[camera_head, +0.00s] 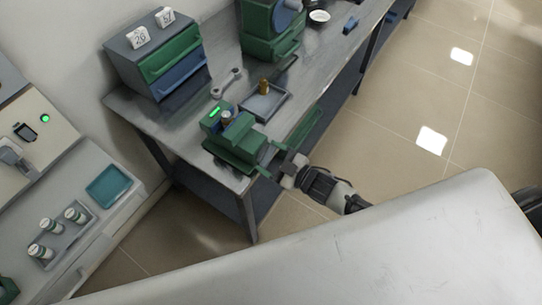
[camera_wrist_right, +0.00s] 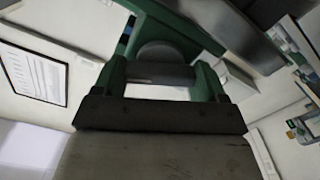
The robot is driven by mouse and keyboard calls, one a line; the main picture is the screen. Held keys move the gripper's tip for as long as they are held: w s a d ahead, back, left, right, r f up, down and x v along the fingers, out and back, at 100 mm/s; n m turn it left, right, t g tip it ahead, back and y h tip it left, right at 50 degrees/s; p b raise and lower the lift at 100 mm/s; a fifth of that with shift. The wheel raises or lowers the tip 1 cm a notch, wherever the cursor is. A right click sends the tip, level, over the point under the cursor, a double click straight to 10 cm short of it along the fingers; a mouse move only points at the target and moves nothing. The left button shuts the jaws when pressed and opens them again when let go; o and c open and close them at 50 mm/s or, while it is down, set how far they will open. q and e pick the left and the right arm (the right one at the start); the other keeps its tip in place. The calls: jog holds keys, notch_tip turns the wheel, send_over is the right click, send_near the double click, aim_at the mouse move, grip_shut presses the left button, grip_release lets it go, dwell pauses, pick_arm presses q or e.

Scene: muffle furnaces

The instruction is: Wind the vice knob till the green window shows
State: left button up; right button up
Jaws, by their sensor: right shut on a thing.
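The green vice (camera_head: 238,152) stands on the near end of the grey workbench (camera_head: 330,62). A bright green strip (camera_head: 215,111) is lit on its top, at the left. A small round part (camera_head: 227,116) sits by the vice jaws beside a blue piece. My right gripper (camera_head: 270,160) reaches the vice's near right side with its green fingers. In the right wrist view the fingers (camera_wrist_right: 162,82) are closed around the grey round knob (camera_wrist_right: 160,62). The knob is hidden in the head view. My left gripper is not in view.
A metal tray (camera_head: 278,103) with a brass cylinder (camera_head: 264,86) lies behind the vice, beside a wrench (camera_head: 229,81). A drawer cabinet (camera_head: 132,66) and a green machine (camera_head: 262,40) stand farther back. A side counter at left holds vials and a teal tray (camera_head: 106,186).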

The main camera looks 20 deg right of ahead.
jog(key=shift+m, duration=0.4)
jog(key=o, duration=0.9)
jog(key=shift+b+v, duration=0.9)
jog(key=shift+v, duration=4.5)
